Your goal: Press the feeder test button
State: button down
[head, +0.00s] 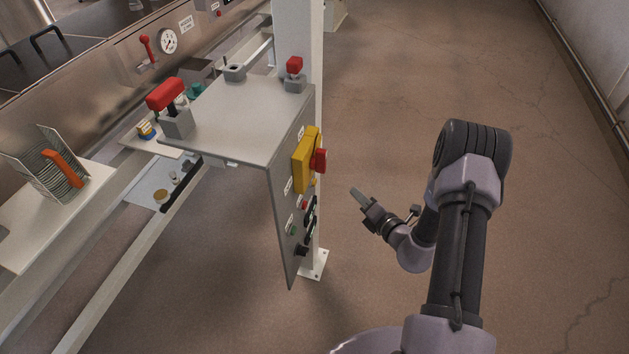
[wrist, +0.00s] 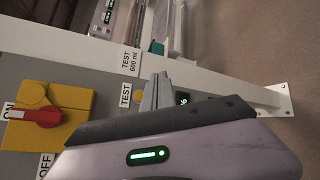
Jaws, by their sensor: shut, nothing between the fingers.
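The grey control panel (head: 283,190) faces right in the head view, seen edge-on. I take this as the test button; no feeder wording is legible. My gripper (head: 358,194) is shut and empty, to the right of the panel with a visible gap in the head view. In the wrist view my fingertips (wrist: 157,88) appear just right of the button; contact cannot be told.
A yellow switch box (head: 303,160) with a red handle (head: 320,161) protrudes from the panel above the small buttons; the wrist view shows it left of my fingers (wrist: 40,118). A white post (head: 298,30) stands behind the panel. The floor right of the panel is clear.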

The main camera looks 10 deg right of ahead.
aim_at(314, 182)
jog(key=shift+a, duration=0.1)
jog(key=w+a, duration=0.4)
jog(key=a, duration=0.3)
jog(key=shift+w+a, duration=0.2)
jog(key=shift+a, duration=0.1)
dwell(1.9)
jog(key=shift+w+a, duration=0.2)
jog(key=shift+a, duration=0.15)
jog(key=shift+w+a, duration=0.2)
jog(key=shift+a, duration=0.2)
dwell(0.6)
jog(key=shift+d, duration=0.1)
jog(key=shift+s+d, duration=0.45)
jog(key=shift+d, duration=0.2)
jog(key=shift+d, duration=0.1)
